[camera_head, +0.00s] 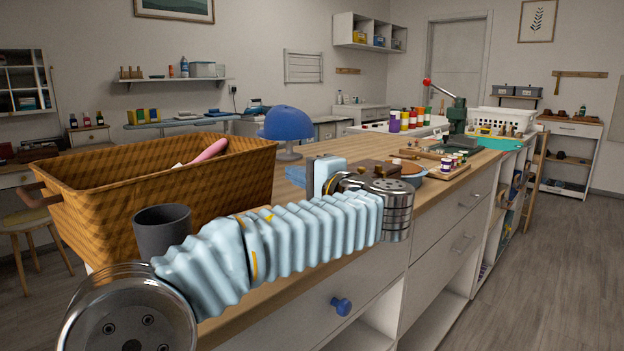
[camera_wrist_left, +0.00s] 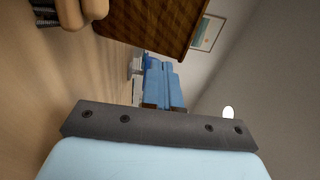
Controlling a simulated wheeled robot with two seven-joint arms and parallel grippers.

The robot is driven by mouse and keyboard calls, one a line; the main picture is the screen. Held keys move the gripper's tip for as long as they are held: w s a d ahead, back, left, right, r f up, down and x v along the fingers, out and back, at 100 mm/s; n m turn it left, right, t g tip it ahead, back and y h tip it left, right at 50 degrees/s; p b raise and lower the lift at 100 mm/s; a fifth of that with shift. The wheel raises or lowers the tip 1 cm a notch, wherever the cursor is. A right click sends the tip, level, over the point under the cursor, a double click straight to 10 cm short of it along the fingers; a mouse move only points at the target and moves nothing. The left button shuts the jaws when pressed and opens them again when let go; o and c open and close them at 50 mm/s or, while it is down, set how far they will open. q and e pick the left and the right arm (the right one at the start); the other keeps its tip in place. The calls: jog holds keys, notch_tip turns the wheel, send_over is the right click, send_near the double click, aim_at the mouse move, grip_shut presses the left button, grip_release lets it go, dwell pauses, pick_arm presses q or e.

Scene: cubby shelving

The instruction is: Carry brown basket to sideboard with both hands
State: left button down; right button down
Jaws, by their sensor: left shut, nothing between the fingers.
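The brown basket (camera_head: 150,195) is a large woven box with a wooden handle on its left end. It stands on the wooden counter (camera_head: 420,196), with a pink item (camera_head: 208,151) inside. Its woven side also shows at the top of the left wrist view (camera_wrist_left: 155,22). My left arm crosses in front of the basket, and my left gripper (camera_head: 322,176) is above the counter just right of it, apart from it. Its fingertips are not clear, but it looks shut and empty. My right gripper is not in view. A white sideboard-like cabinet (camera_head: 580,129) stands at the back right.
A dark grey cup (camera_head: 162,230) is in front of the basket. The floor (camera_head: 560,260) on the right is clear.

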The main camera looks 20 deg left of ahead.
aim_at(252, 171)
pick_arm(q)
jog(key=a, duration=0.4)
jog(key=shift+w+a+f+b, duration=0.1)
jog(key=shift+w+a+b, duration=0.05)
jog(key=shift+w+b, duration=0.15)
jog(key=shift+s+a, duration=0.25)
jog(key=shift+a, duration=0.5)
jog(key=a, duration=0.1)
jog(key=s+a+b, duration=0.1)
jog(key=a, duration=0.1)
jog(key=shift+a, duration=0.3)
jog(key=shift+d, duration=0.1)
